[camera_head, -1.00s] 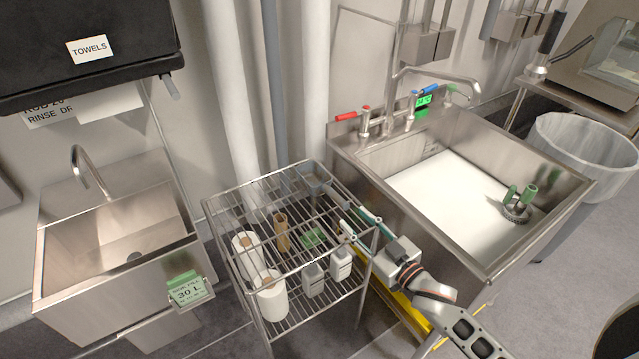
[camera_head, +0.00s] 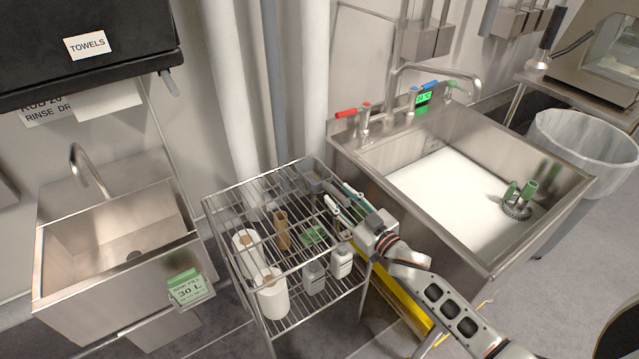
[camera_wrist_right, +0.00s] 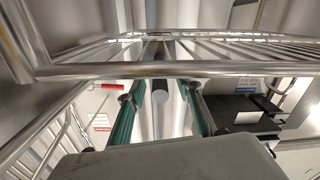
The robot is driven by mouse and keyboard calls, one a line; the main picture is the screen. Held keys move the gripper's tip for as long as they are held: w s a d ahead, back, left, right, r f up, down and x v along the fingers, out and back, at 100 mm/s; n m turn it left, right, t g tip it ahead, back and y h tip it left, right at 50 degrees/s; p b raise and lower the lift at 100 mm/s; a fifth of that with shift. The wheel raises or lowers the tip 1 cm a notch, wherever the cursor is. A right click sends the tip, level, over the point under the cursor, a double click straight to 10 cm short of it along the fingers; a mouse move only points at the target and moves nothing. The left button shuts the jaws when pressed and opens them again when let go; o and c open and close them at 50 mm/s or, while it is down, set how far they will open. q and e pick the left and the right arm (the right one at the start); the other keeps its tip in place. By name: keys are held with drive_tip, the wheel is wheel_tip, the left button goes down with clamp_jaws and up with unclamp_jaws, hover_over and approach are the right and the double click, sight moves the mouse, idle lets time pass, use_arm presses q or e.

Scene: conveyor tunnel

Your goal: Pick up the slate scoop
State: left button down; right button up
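The slate scoop (camera_head: 313,182) appears to be the grey-blue piece at the back right of the wire rack's top. My right gripper (camera_head: 339,194) reaches in at the rack's right side, with its fingertips just right of and in front of the scoop. In the right wrist view my right gripper (camera_wrist_right: 160,98) shows two teal-padded fingers spread apart. A grey rounded end shows between them; I cannot tell whether it is the scoop's handle. No contact is clear. My left gripper is not in view.
The wire rack (camera_head: 262,181) holds white rolls (camera_head: 271,295), a brown piece (camera_head: 282,230), a green item (camera_head: 312,235) and grey bottles (camera_head: 341,261). A rack bar (camera_wrist_right: 200,69) crosses close ahead in the wrist view. The large sink (camera_head: 480,253) stands right, a small sink (camera_head: 115,265) left.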

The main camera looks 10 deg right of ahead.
clamp_jaws()
drive_tip(key=shift+r, duration=0.1)
drive_tip(key=shift+r, duration=0.65)
wheel_tip(320, 180, up, 18)
drive_tip(key=p, duration=0.5)
drive_tip(key=shift+r, duration=0.25)
drive_tip(key=c, duration=0.8)
unclamp_jaws()
clamp_jaws()
